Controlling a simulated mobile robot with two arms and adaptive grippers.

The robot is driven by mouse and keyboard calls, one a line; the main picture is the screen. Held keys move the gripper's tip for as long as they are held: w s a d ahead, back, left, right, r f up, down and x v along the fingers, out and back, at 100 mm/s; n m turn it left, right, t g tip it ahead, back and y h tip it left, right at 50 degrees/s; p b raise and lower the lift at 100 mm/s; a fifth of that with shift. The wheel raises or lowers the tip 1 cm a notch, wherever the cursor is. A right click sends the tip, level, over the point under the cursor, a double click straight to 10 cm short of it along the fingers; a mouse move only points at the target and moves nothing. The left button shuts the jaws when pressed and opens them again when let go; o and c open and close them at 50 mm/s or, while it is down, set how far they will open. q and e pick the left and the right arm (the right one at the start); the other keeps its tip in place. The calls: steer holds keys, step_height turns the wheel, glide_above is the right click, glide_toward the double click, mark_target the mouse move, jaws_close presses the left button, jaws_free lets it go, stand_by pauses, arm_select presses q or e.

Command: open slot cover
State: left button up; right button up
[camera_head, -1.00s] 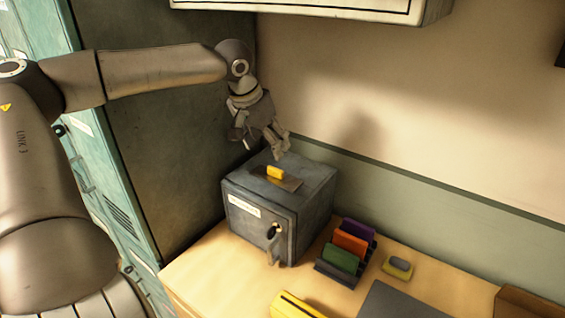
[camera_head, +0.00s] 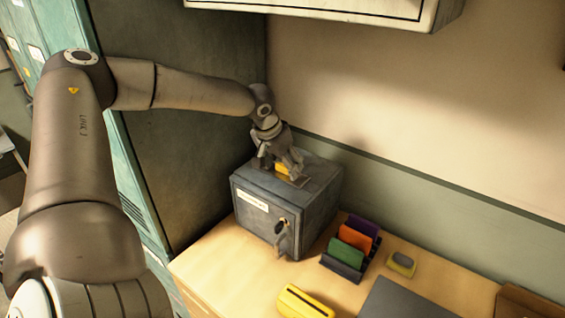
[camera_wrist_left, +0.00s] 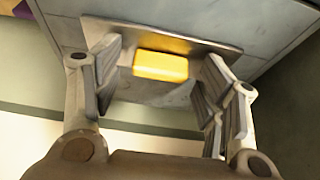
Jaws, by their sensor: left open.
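The slot cover is a grey metal plate (camera_wrist_left: 190,43) with a yellow block-shaped grip (camera_wrist_left: 160,66), on top of a dark grey safe-like box (camera_head: 265,206). In the head view the yellow grip (camera_head: 281,168) is partly hidden by my left gripper (camera_head: 284,171). My left gripper is open and down at the box top. In the left wrist view its fingers (camera_wrist_left: 158,78) stand on either side of the yellow grip, with a visible gap on both sides. My right gripper is not in view.
The box stands on a wooden counter (camera_head: 215,262) beside a tall dark cabinet side (camera_head: 190,170). A key-like handle (camera_head: 282,236) sticks out of its front. Right of it are a rack of coloured cards (camera_head: 350,245), a yellow-grey item (camera_head: 401,263) and a yellow case (camera_head: 304,302).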

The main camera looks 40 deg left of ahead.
arm_select(q)
steer(key=shift+c, duration=0.7)
steer(key=c, duration=1.3)
steer(key=shift+w+a+b, duration=0.15)
steer(key=shift+w+b, duration=0.15)
steer(key=shift+w, duration=0.15)
steer(key=w+b, duration=0.1)
steer(key=w, duration=0.2)
steer(key=shift+a+f, duration=0.1)
steer(key=shift+w, duration=0.35)
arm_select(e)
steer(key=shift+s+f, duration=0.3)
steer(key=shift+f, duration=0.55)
